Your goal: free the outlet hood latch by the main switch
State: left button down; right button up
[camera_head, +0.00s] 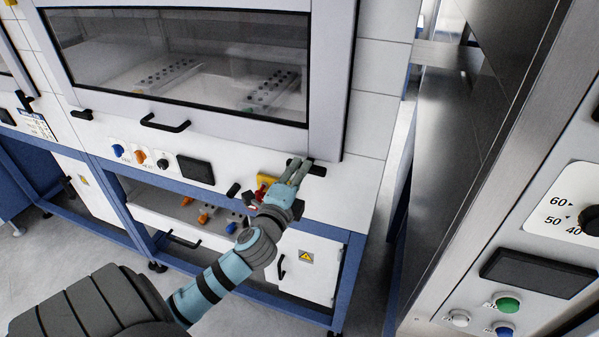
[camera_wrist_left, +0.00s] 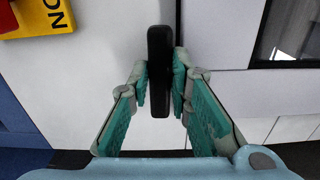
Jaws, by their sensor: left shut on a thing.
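The outlet hood latch (camera_head: 318,170) is a small black bar at the lower right corner of the hood's window frame. In the left wrist view the latch (camera_wrist_left: 159,70) stands upright in the picture between the two finger pads. My left gripper (camera_head: 297,168) is shut on the latch, and its fingers cover part of it in the head view. The main switch (camera_head: 265,182), yellow with red, is just left of the gripper. Its yellow plate also shows at the top left of the left wrist view (camera_wrist_left: 40,20). My right gripper is in neither view.
The glazed hood (camera_head: 180,60) has a black bar handle (camera_head: 165,124) at its lower edge. Blue, orange and black knobs (camera_head: 140,156) and a dark display (camera_head: 196,169) sit left of the switch. A steel cabinet with buttons (camera_head: 508,304) stands close at right.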

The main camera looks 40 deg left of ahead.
pick_arm(q)
jog(key=shift+f+n, duration=0.1)
jog(key=shift+n, duration=0.2)
jog(key=c, duration=1.5)
grip_release()
jog(key=v, duration=1.2)
